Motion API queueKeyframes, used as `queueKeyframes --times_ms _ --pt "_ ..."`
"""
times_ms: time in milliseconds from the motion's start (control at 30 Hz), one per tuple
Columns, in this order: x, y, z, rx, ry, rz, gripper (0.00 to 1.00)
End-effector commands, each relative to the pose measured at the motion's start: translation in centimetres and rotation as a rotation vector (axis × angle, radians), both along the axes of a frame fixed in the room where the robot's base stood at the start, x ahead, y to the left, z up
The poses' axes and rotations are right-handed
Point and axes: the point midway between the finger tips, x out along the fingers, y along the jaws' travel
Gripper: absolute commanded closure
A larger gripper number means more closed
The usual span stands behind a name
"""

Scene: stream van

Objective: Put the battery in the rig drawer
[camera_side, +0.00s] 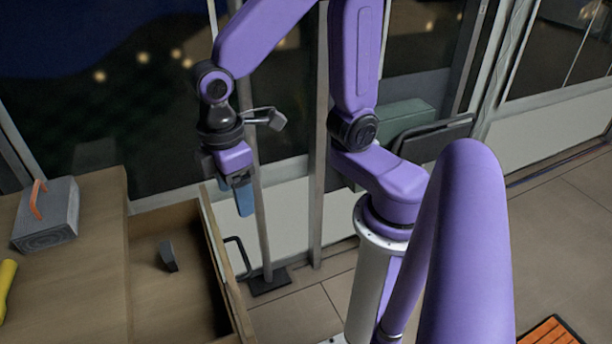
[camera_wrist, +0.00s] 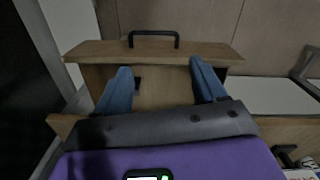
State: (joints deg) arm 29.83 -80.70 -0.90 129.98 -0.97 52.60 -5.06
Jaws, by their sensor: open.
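The rig drawer (camera_side: 228,275) is pulled open from the wooden cabinet, its black handle on the outer face. A small dark grey block (camera_side: 168,257), which looks like the battery, is inside it on the drawer floor. In the wrist view a small dark piece (camera_wrist: 137,83) inside the drawer (camera_wrist: 150,50) shows beside the left finger, probably the same block. My gripper (camera_side: 243,200) is above the drawer's front edge, blue fingers pointing down. In the wrist view its fingers (camera_wrist: 164,82) are apart with nothing between them.
A grey box (camera_side: 50,222) with an orange handle stands on the cabinet top (camera_side: 75,285). A yellow object (camera_side: 6,283) is cut off at the left edge. A metal pole (camera_side: 259,210) stands close beside the gripper. An orange slatted item (camera_side: 555,330) lies on the floor at lower right.

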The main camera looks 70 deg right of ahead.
Motion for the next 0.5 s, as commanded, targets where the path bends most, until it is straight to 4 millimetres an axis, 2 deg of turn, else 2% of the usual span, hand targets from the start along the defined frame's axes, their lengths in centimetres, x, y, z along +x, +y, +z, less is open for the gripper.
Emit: queueKeyframes --times_ms 100,300,500 --pt "-3.4 -2.0 0.5 0.02 -0.011 0.035 0.3" --pt "-8.0 -4.9 0.8 0.045 -0.018 0.081 0.3" --pt "-10.4 -6.4 0.7 0.057 -0.021 0.107 0.3"
